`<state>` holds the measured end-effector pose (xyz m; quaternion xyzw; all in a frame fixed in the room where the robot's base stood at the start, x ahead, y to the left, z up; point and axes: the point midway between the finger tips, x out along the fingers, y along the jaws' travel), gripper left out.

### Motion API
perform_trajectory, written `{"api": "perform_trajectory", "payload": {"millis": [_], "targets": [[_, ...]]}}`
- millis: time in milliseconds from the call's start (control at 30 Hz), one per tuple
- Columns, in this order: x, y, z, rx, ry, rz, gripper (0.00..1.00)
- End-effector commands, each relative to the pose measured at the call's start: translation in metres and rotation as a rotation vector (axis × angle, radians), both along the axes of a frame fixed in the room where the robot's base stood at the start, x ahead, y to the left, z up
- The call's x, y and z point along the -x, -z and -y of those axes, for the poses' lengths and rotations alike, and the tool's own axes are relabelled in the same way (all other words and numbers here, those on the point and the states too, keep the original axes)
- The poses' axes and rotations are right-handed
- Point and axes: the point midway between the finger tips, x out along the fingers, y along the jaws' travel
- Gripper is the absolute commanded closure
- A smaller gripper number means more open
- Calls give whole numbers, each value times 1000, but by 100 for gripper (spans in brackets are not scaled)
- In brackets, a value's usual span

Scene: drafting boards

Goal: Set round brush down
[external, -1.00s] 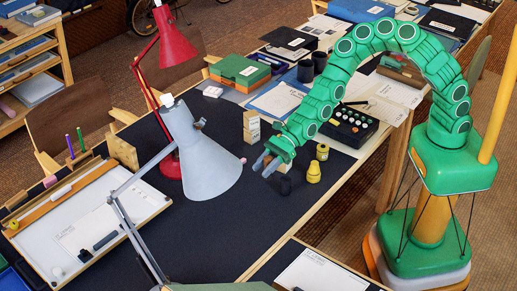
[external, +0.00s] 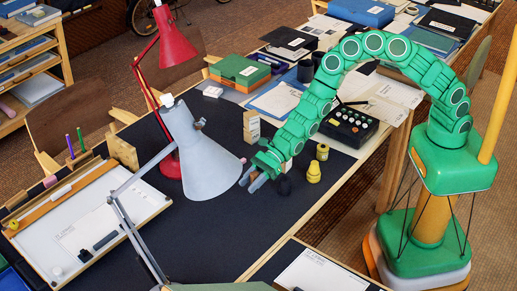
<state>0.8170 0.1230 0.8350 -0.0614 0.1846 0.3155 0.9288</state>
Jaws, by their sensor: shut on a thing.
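My gripper (external: 250,184) is low over the dark mat (external: 215,235), just right of the grey lamp shade, with its grey fingers pointing down and left. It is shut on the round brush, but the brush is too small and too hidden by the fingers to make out. I cannot tell whether the brush touches the mat.
The grey lamp (external: 205,165) stands close on the left. A wooden block (external: 251,127) is behind. The mat in front is clear.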

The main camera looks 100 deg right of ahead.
Motion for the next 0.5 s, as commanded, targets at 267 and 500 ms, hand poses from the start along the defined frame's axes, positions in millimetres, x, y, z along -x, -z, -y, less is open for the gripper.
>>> {"api": "perform_trajectory", "payload": {"millis": [267, 500], "targets": [[-2, 28, 0, 2, -1, -3, 95], [-3, 34, 0, 1, 0, 1, 95]]}}
